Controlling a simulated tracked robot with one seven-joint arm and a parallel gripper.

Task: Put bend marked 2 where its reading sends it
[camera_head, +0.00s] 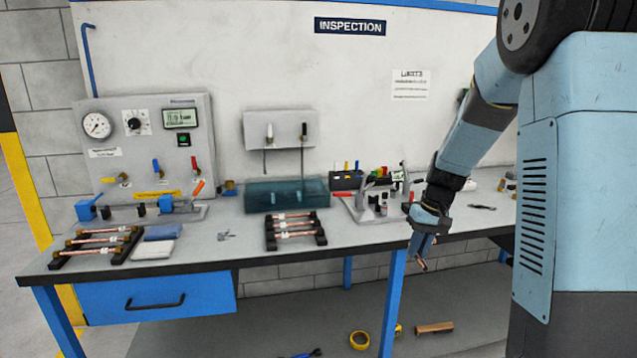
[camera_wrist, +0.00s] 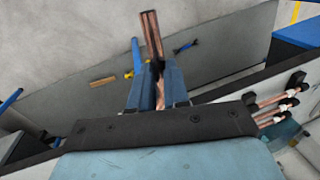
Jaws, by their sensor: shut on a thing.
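My gripper (camera_head: 421,247) hangs in front of the bench's front edge, right of the middle. In the wrist view, its two blue fingers (camera_wrist: 158,72) are shut on a copper bend (camera_wrist: 152,35), whose two tube legs stick out beyond the fingertips. The bend's copper end also shows small below my gripper in the head view (camera_head: 422,265). No marking on it can be read. Copper pieces lie across a black rack at the middle of the bench (camera_head: 323,238) and another rack at the left (camera_head: 60,262). The middle rack seems to show in the wrist view (camera_wrist: 297,78).
A test panel (camera_head: 97,126) with a gauge, a lit display and coloured valves stands at the back left. A teal box (camera_head: 285,194) stands behind the middle rack. Cloths (camera_head: 152,250) lie beside the left rack. A cluttered fixture (camera_head: 372,205) stands left of my arm. Yellow tape (camera_head: 359,340) lies below the bench.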

